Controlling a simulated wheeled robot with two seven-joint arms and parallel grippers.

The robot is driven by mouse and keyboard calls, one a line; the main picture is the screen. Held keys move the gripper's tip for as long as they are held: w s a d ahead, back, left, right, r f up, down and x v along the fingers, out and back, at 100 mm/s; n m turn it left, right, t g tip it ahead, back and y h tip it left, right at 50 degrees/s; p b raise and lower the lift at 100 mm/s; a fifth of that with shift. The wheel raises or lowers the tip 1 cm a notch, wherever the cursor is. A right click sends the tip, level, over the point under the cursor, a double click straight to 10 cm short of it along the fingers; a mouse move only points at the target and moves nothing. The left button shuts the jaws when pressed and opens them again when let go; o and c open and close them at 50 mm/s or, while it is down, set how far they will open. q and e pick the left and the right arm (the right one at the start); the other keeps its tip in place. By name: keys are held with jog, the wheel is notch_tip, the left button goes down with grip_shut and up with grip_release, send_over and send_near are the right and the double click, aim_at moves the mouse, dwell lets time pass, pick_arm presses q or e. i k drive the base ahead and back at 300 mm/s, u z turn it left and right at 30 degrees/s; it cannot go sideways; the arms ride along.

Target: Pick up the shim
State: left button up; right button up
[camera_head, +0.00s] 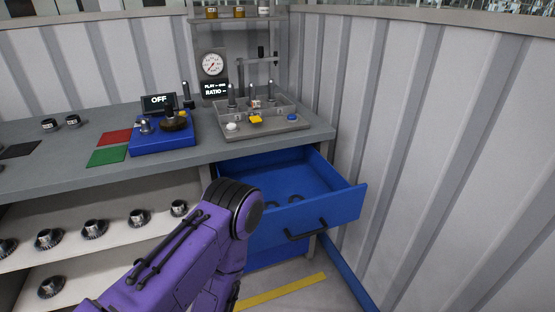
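The blue drawer (335,204) under the bench is pulled open. The arm's far end drops out of the bottom of the picture. Neither gripper shows.
The grey bench (60,170) carries a blue unit (165,140) with an OFF display, a grey fixture (265,125) with posts, and red (116,137) and green (107,156) mats. Gears (94,229) stand on shelves below. A corrugated wall (430,130) closes the right side.

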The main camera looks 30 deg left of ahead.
aim_at(255, 103)
jog(key=z, duration=3.05)
jog(key=k, duration=1.8)
jog(key=u, duration=1.95)
